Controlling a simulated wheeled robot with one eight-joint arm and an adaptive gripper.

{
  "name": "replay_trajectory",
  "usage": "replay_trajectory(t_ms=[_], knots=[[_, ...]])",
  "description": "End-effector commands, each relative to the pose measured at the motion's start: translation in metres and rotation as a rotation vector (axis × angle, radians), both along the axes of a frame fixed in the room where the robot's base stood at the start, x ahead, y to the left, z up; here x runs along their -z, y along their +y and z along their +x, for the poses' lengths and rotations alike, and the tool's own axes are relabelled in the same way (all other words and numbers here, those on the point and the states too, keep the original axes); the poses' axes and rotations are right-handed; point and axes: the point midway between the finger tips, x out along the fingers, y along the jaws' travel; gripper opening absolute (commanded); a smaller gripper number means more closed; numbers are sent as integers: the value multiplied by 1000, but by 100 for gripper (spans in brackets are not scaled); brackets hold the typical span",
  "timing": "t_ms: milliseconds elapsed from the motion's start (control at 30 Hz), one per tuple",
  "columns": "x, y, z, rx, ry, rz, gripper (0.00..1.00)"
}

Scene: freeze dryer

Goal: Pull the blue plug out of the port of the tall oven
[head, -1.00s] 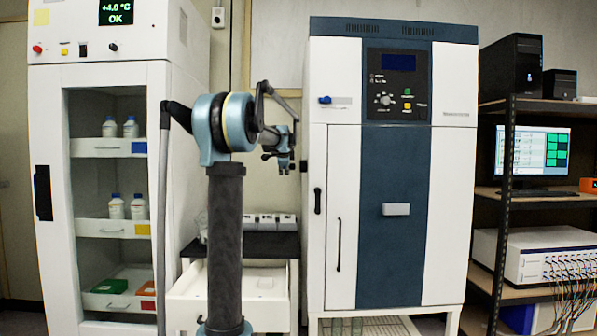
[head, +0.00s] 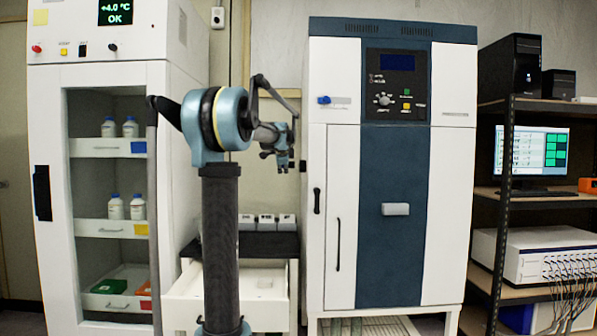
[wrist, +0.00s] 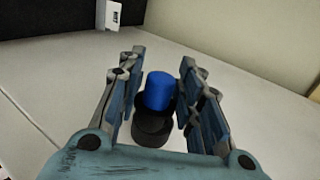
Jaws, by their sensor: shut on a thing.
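The tall oven (head: 340,200) stands right of centre with a white front and a dark blue middle panel. In the wrist view the blue plug (wrist: 159,90) is between my two fingers, with a wider black round piece (wrist: 152,125) against its lower end. My gripper (wrist: 163,58) is shut on the plug. I cannot tell whether the black piece is a port or part of the plug. Another small blue piece (head: 324,100) is on the oven's upper left front.
A cart with a black top (head: 252,246) and a pulled-out white drawer (head: 200,291) stands left of the oven. A tall glass-door cabinet (head: 110,62) is further left. A shelf rack (head: 540,105) with computers stands right. The oven's side is close to my gripper.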

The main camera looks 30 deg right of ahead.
Motion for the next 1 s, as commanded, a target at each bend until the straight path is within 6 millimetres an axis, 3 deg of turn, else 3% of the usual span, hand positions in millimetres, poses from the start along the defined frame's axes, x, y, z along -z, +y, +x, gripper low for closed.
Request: replay_trajectory(t_ms=[1000], knots=[[-16,34,-54,0,0,0,9]])
